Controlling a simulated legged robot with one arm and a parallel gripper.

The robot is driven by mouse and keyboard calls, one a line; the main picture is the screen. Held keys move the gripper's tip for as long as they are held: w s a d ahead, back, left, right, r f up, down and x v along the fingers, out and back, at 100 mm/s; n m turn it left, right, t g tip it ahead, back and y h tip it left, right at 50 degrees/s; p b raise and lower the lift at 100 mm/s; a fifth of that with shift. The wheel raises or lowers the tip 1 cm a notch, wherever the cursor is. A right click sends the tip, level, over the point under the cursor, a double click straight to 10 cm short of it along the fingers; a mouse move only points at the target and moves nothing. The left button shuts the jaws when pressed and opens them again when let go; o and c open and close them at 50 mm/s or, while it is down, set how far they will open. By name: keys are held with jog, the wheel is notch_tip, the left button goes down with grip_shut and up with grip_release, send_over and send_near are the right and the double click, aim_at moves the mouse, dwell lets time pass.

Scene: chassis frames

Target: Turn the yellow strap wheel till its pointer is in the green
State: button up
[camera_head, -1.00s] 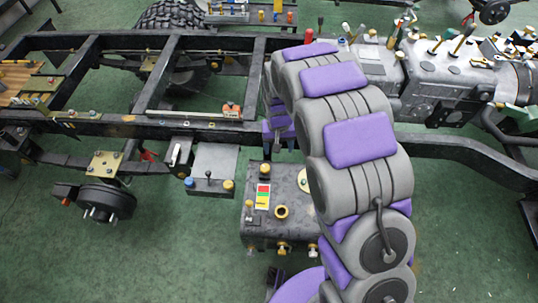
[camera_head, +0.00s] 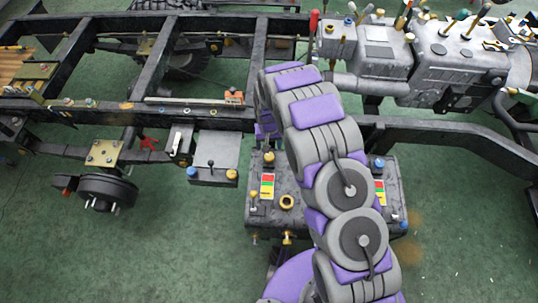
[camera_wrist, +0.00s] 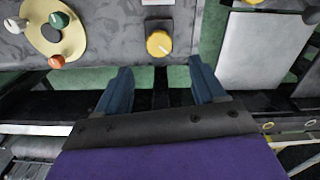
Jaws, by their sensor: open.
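A yellow wheel (camera_wrist: 158,43) sits near the edge of a grey box in the wrist view. In the head view a yellow knob (camera_head: 268,157), seemingly the same wheel, stands at the box's far edge behind a red, yellow and green strip (camera_head: 268,186). I cannot read the pointer's position. My gripper (camera_wrist: 160,78) is open and empty. Its two dark blue fingers lie either side of the wheel's line, with the wheel beyond their tips and apart from them. In the head view my arm hides part of the box and most of the gripper.
Orange and green knobs (camera_wrist: 57,61) show left in the wrist view. Black chassis rails (camera_head: 210,115) run behind.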

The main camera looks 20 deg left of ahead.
aim_at(269, 156)
notch_tip(269, 156, down, 9)
jog(key=shift+d+b, duration=0.1)
jog(key=shift+b, duration=0.6)
jog(key=c, duration=1.1)
